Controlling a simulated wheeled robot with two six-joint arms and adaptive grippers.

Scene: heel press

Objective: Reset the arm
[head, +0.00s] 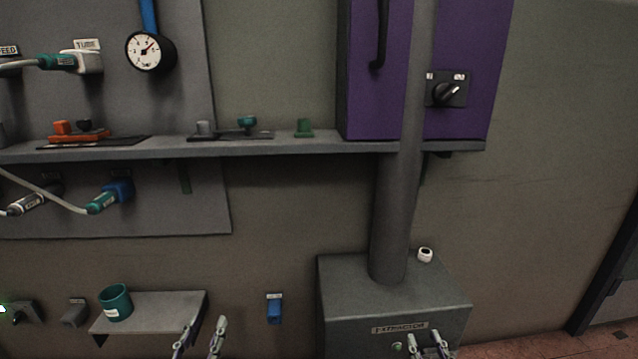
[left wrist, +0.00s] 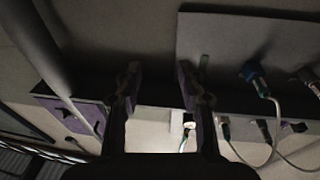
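My left gripper (head: 200,336) is at the bottom of the head view, below the right end of a small grey shelf. Its two fingers stand apart with nothing between them. In the left wrist view the same fingers (left wrist: 158,82) are spread and empty. My right gripper (head: 426,342) is at the bottom edge, in front of the grey labelled box (head: 345,305). Its fingertips show a gap with nothing seen between them; the rest of it is cut off by the frame. Neither gripper is seen touching anything.
A long grey ledge (head: 300,146) crosses the wall under a purple cabinet (head: 465,110) with a rotary switch. A grey pipe (head: 395,220) rises from the box, with a small white item (head: 425,255) beside it. A teal mug (head: 115,303) stands on the small shelf (head: 165,312).

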